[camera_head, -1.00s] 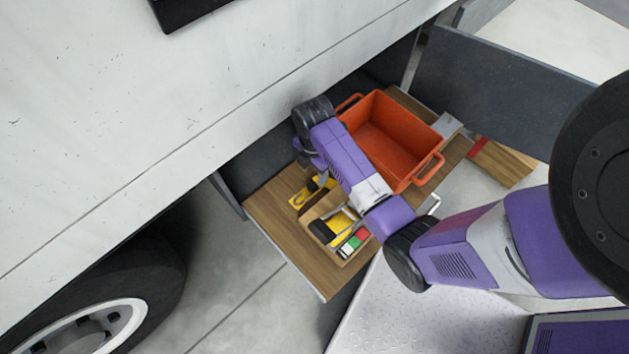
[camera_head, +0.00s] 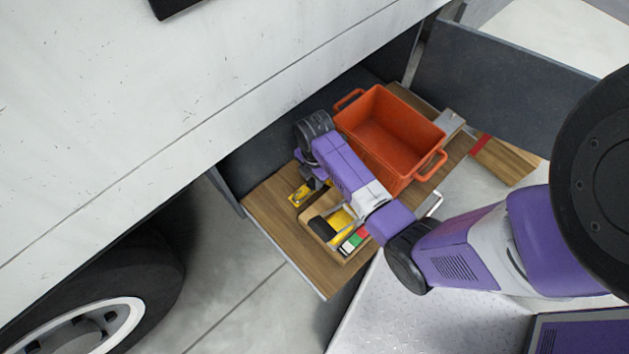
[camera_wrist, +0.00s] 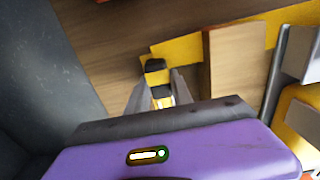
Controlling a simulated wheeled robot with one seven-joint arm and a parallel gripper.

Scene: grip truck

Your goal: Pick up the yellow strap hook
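The yellow strap hook (camera_head: 299,197) lies on the wooden drawer floor, left of a small wooden box (camera_head: 321,206). In the wrist view the yellow strap hook (camera_wrist: 190,45) runs across the wood, with a black part at its near end. My gripper (camera_head: 315,183) points down over it, partly hidden by my own wrist. In the wrist view my gripper (camera_wrist: 159,78) has its two grey fingers apart, one each side of the black and yellow part. I cannot tell whether they touch it.
An orange crate (camera_head: 420,128) stands right of my forearm. The wooden box holds yellow, black, green and red items. The dark drawer wall (camera_wrist: 62,65) is close on the left in the wrist view. The white truck side (camera_head: 200,90) hangs above the drawer.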

